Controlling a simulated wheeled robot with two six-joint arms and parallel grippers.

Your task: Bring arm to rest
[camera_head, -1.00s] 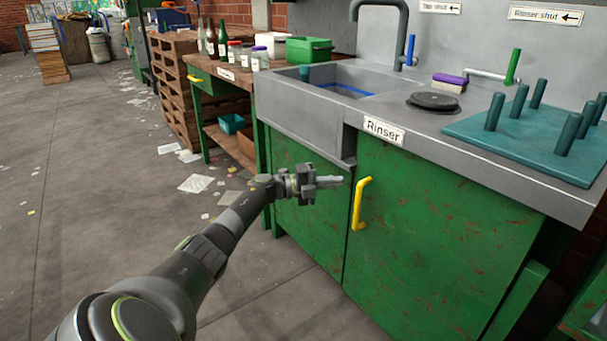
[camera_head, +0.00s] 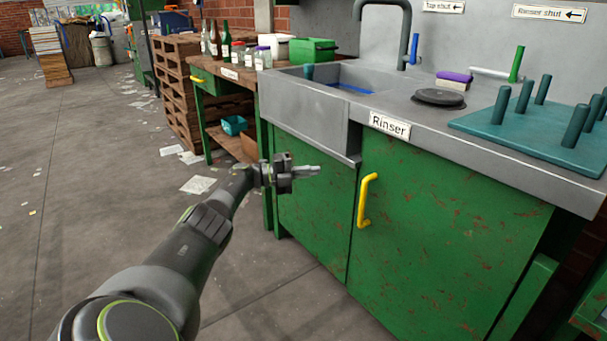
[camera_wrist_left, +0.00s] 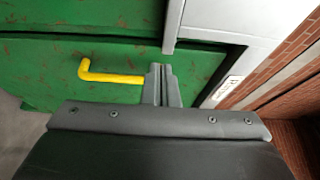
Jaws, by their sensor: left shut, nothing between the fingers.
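My left arm reaches in from the lower left of the head view. Its gripper (camera_head: 306,171) is shut and empty, in front of the green cabinet (camera_head: 430,230) below the sink. In the head view it is left of the yellow door handle (camera_head: 366,200), with a gap between them in the picture. In the left wrist view the closed fingers (camera_wrist_left: 161,84) point at the green cabinet front, and the yellow handle (camera_wrist_left: 105,77) shows just left of them. I cannot tell there whether they touch. My right gripper is not in view.
The steel sink (camera_head: 312,112) and counter, with a teal peg board (camera_head: 530,137), stand above the cabinet. A wooden bench (camera_head: 236,92) with bottles and jars is behind it. Papers (camera_head: 198,185) litter the floor. Open floor (camera_head: 80,180) lies to the left.

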